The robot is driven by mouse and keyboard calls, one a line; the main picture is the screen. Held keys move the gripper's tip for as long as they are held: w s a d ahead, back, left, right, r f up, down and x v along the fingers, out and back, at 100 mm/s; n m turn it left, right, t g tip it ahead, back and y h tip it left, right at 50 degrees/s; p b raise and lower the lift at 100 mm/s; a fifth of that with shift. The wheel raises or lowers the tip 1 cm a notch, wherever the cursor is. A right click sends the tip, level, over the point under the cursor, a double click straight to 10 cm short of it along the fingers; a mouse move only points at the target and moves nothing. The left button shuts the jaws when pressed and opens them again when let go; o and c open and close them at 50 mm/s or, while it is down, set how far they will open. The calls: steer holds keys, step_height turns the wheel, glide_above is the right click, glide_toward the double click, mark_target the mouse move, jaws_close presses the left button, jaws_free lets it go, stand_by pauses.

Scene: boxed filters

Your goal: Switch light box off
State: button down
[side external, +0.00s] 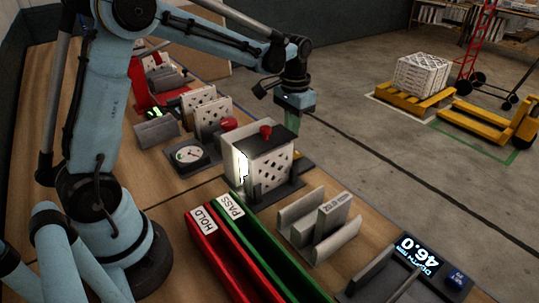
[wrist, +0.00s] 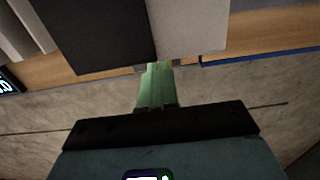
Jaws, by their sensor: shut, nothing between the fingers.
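The light box (side external: 271,165) is a pale box with dark holes, a black top and a red knob (side external: 265,131). A bright strip (side external: 242,167) glows on its left side. It stands on a dark base (side external: 283,193). My gripper (side external: 292,122) has green fingers, shut and empty, and hangs by the box's far right edge, near its top. I cannot tell whether they touch it. In the wrist view the shut fingers (wrist: 156,72) point towards a black and grey surface, probably the box. A small yellow bit shows at the box's right; the switch itself is not clear.
A red HOLD bin (side external: 208,240) and a green PASS bin (side external: 243,222) lie in front. A dial gauge (side external: 189,155) and perforated panels (side external: 212,115) are behind left. Open floor lies beyond the table edge.

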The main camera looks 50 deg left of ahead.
step_height(320, 180, up, 8)
steer(key=w+g, duration=0.2)
steer(key=w, duration=0.1)
steer(key=s+f, duration=0.1)
steer(key=f, duration=0.8)
steer(key=s+f, duration=0.1)
steer(key=f, duration=0.3)
steer(key=shift+s+f, duration=0.2)
steer(key=shift+s, duration=0.1)
